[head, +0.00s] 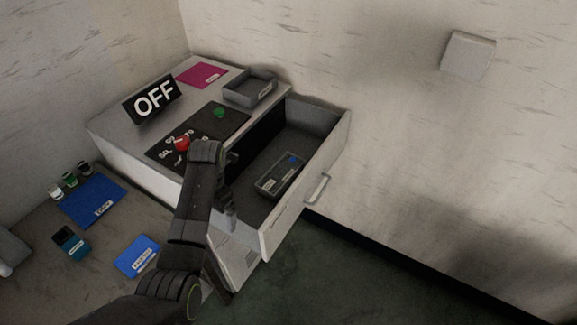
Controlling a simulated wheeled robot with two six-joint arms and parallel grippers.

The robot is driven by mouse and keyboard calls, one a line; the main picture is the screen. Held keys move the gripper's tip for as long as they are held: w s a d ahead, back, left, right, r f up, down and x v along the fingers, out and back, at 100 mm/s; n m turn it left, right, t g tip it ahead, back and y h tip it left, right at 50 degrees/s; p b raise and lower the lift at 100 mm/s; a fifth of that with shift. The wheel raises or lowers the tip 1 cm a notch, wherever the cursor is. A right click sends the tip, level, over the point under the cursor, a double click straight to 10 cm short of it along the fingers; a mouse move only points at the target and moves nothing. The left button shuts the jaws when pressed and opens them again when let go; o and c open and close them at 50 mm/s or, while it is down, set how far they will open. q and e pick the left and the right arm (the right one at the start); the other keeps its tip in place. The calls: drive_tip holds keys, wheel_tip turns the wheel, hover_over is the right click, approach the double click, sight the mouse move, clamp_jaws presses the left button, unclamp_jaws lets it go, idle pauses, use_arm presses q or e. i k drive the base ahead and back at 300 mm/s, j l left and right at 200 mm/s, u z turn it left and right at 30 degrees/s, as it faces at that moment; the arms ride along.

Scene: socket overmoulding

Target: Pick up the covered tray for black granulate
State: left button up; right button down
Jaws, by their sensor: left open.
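A dark, flat labelled tray (265,187) lies in the open drawer, with a small blue patch at its far end. Its label is too small to read, so I cannot tell whether it is the covered tray for black granulate. A grey open-topped tray (238,97) with a label stands on top of the cabinet near its back right edge. My left gripper (230,208) is open over the left part of the drawer, to the left of the dark tray and apart from it. My right gripper is out of view.
The drawer (335,145) is pulled out, with a bar handle (318,188) on its front. The cabinet top holds an OFF sign (155,98), a pink sheet (207,73), and a black panel with a red button (182,143) and a green button (219,112). Blue mats (88,203) lie at left.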

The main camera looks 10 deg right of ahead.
sight(273, 183)
drive_tip(key=i+l, duration=0.95)
drive_tip(key=l, duration=0.15)
